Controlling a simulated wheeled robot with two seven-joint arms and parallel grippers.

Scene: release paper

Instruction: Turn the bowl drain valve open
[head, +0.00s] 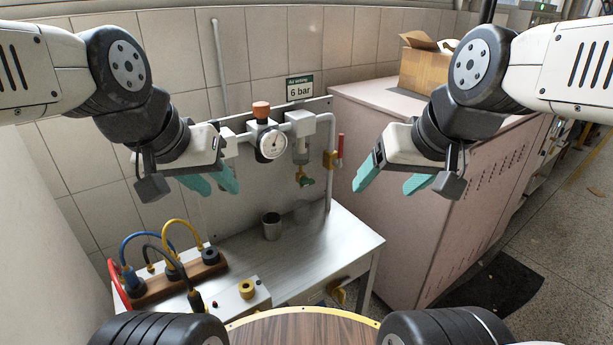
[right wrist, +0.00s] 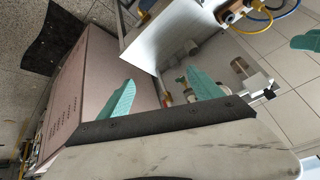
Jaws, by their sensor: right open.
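The filter bowl (head: 300,152) hangs on the wall-mounted air unit, right of the round gauge (head: 271,144). Below the bowl is a drain fitting with a green knob (head: 305,181). My right gripper (head: 389,184) is open and empty, to the right of the bowl and apart from it; its fingers also show in the right wrist view (right wrist: 160,80). My left gripper (head: 213,182) is left of the gauge, with its two teal fingers apart and nothing between them. I cannot tell how far the drain is turned.
A red-handled valve (head: 340,146) on the downpipe stands between the bowl and my right gripper. A metal cup (head: 271,226) stands on the bench (head: 335,236) below. A pink cabinet (head: 400,230) is at the right. Hoses on a wooden block (head: 180,280) sit at the left.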

